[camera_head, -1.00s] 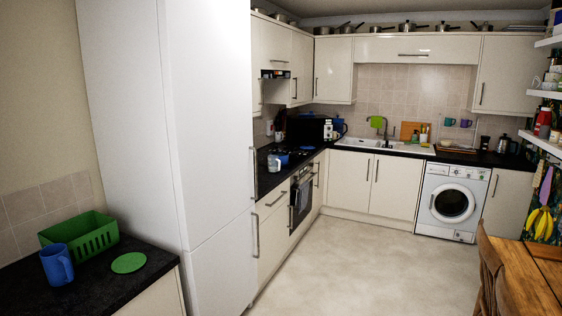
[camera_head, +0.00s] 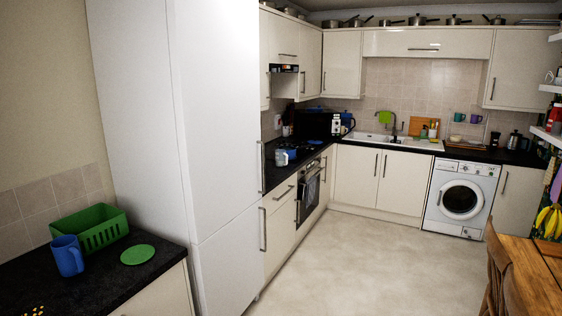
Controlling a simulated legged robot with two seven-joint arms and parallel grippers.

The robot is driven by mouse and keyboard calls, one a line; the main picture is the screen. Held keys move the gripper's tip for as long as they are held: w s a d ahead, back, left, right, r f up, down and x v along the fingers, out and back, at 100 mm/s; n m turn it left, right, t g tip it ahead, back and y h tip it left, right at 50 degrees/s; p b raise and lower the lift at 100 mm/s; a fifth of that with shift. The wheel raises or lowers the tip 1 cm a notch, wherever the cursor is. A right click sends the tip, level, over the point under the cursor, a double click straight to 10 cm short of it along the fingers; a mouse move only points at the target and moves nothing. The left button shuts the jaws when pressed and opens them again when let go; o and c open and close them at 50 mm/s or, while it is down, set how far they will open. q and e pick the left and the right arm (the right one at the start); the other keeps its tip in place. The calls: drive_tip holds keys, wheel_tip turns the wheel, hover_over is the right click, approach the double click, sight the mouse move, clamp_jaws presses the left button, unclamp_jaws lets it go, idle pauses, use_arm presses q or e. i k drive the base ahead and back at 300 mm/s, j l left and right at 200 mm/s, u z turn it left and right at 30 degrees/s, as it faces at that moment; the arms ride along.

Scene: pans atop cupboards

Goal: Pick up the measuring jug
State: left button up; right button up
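A blue jug (camera_head: 66,256) with a side handle stands upright on the dark counter at the lower left. Neither of my grippers shows in this view.
The dark counter (camera_head: 104,286) ends at the tall white fridge cabinet (camera_head: 210,130). Yellow spots (camera_head: 36,310) show at the bottom left edge; I cannot tell what they are. The pale floor (camera_head: 370,268) is clear. A wooden table (camera_head: 530,275) and chair stand at the right.

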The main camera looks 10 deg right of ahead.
sight(281, 157)
drive_tip(key=i+l+z, duration=0.4)
drive_tip(key=i, duration=0.8)
drive_tip(key=i+z, duration=0.35)
drive_tip(key=i, duration=0.9)
drive_tip(key=i+u, duration=0.2)
drive_tip(key=i, duration=0.25)
drive_tip(key=i+l+u, duration=0.25)
drive_tip(key=i, duration=0.2)
drive_tip(key=i+l+u, duration=0.2)
drive_tip(key=i, duration=0.2)
drive_tip(key=i+l+u, duration=0.2)
drive_tip(key=i, duration=0.2)
drive_tip(key=i+l, duration=0.05)
